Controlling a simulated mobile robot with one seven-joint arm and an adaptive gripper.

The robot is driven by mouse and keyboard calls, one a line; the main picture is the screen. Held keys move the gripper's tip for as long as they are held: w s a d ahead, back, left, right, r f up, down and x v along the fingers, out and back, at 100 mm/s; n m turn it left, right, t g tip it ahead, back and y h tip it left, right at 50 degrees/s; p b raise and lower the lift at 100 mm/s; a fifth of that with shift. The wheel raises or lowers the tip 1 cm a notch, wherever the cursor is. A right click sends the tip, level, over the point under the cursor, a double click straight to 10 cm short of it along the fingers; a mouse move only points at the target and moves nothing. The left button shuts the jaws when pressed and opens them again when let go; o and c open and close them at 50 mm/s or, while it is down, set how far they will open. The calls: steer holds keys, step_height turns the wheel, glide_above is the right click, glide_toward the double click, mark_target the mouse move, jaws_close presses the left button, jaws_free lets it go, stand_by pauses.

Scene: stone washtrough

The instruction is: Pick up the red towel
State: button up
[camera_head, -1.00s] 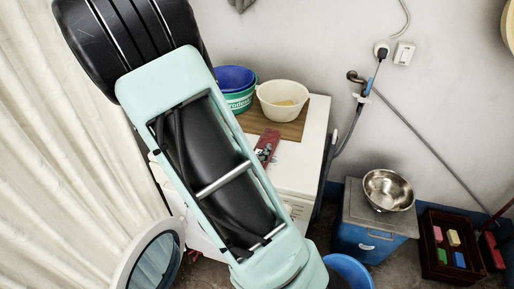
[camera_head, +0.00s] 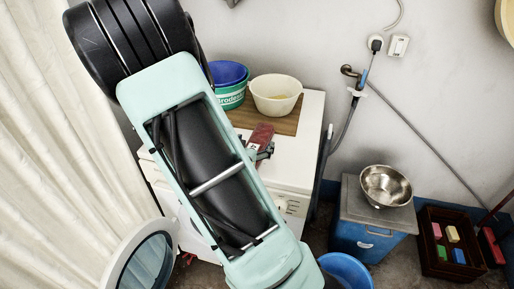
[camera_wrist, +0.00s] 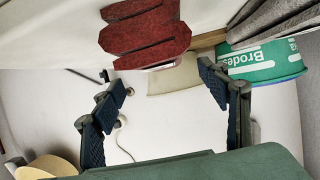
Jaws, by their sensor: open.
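The red towel (camera_head: 262,133) lies folded on top of the white washing machine (camera_head: 300,160), partly hidden by my arm in the head view. In the wrist view the towel (camera_wrist: 145,32) shows at the upper middle with a ridged, folded surface. My gripper (camera_wrist: 163,88) is open, its two dark blue fingers spread apart with nothing between them. In that picture the towel is above the fingertips and apart from them. In the head view a fingertip shows beside the towel's near end; the rest of the gripper is hidden by my arm.
A brown board (camera_head: 285,123) behind the towel bears a cream bowl (camera_head: 276,100) and a green bucket (camera_head: 231,97) with a blue basin (camera_head: 227,73). A steel bowl (camera_head: 385,186) stands on a blue cabinet (camera_head: 362,240) to the right. A curtain (camera_head: 60,150) hangs at left.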

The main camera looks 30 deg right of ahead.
mark_target(255, 144)
steer(key=shift+w+d+f, duration=1)
steer(key=shift+d+f, duration=0.15)
steer(key=shift+w+d+f, duration=0.15)
steer(key=shift+w+d, duration=0.15)
steer(key=shift+d, duration=0.05)
steer(key=shift+c, duration=0.6)
steer(key=c, duration=1.2)
steer(key=shift+c, duration=0.2)
